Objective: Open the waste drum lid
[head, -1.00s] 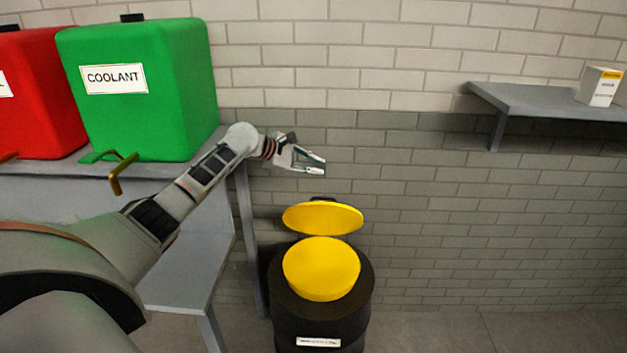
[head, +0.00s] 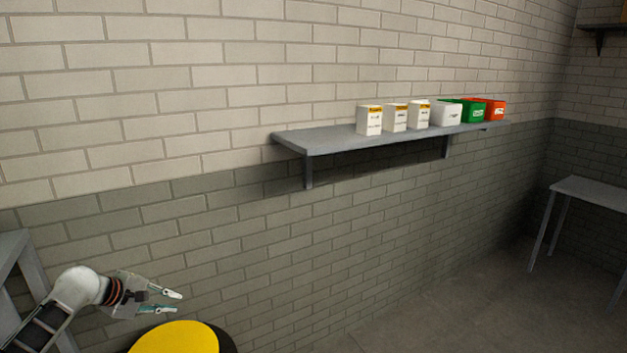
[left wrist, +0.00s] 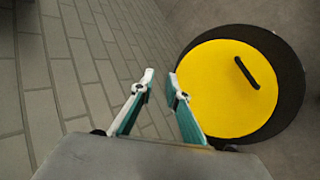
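The waste drum is dark, with a yellow round lid (left wrist: 215,100) that carries a short black bar handle (left wrist: 247,73). In the left wrist view the dark drum rim (left wrist: 290,75) shows around the lid's upper and right side. In the head view only part of a yellow disc (head: 175,338) shows at the bottom edge. How far the lid is raised is unclear. My left gripper (head: 178,303) is above and beside the lid, close to the wall. Its fingers (left wrist: 160,77) are apart with nothing between them. My right gripper is not in view.
A grey wall shelf (head: 330,138) holds several white cartons (head: 394,117) and green and orange boxes (head: 475,110). A grey table (head: 590,192) stands far right. The brick wall runs behind my left gripper; floor at right is clear.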

